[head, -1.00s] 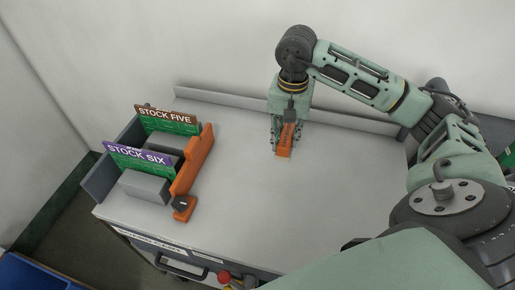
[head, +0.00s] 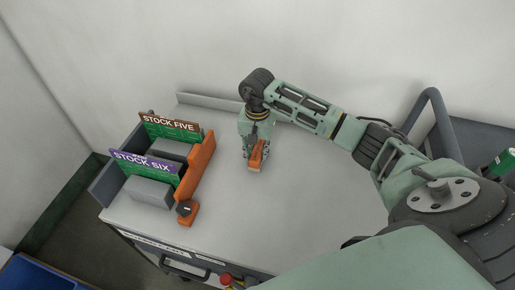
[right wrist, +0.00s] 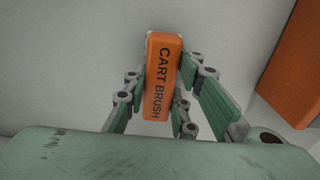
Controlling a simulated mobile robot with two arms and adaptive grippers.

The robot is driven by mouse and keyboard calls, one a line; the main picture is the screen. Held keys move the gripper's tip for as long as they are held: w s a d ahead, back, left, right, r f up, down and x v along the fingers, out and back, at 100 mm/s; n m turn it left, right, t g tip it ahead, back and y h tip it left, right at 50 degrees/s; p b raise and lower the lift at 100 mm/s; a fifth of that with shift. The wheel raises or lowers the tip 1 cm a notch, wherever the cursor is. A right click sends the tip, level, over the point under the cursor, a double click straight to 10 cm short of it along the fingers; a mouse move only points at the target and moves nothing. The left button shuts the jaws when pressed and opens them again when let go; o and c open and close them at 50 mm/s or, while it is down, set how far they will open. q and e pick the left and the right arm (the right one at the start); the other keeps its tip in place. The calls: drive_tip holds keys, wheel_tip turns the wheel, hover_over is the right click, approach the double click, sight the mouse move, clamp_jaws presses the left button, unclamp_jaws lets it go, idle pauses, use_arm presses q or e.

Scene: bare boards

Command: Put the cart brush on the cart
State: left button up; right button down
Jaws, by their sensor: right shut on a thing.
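The cart brush is a small orange block with black lettering; in the head view the cart brush (head: 255,163) is under my right gripper (head: 256,154). My right gripper is shut on it, and in the right wrist view the words CART BRUSH show on the brush (right wrist: 163,77) between the green fingers. The brush is over the pale top of the cart (head: 300,205); I cannot tell whether it touches the top. My left gripper is not in view.
On the cart's left stand the STOCK FIVE sign (head: 170,121) and STOCK SIX sign (head: 143,161) with grey blocks, beside an orange panel (head: 197,163). A small orange and black object (head: 186,213) lies at its front. The cart's middle and right are clear.

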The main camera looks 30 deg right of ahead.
sight(257, 150)
drive_tip(key=shift+f, duration=0.15)
drive_tip(key=c, duration=1.5)
unclamp_jaws()
drive_tip(key=shift+o, duration=0.2)
drive_tip(key=shift+r, duration=0.2)
wheel_tip(257, 150, up, 12)
drive_tip(key=b, duration=0.2)
drive_tip(key=shift+b, duration=0.3)
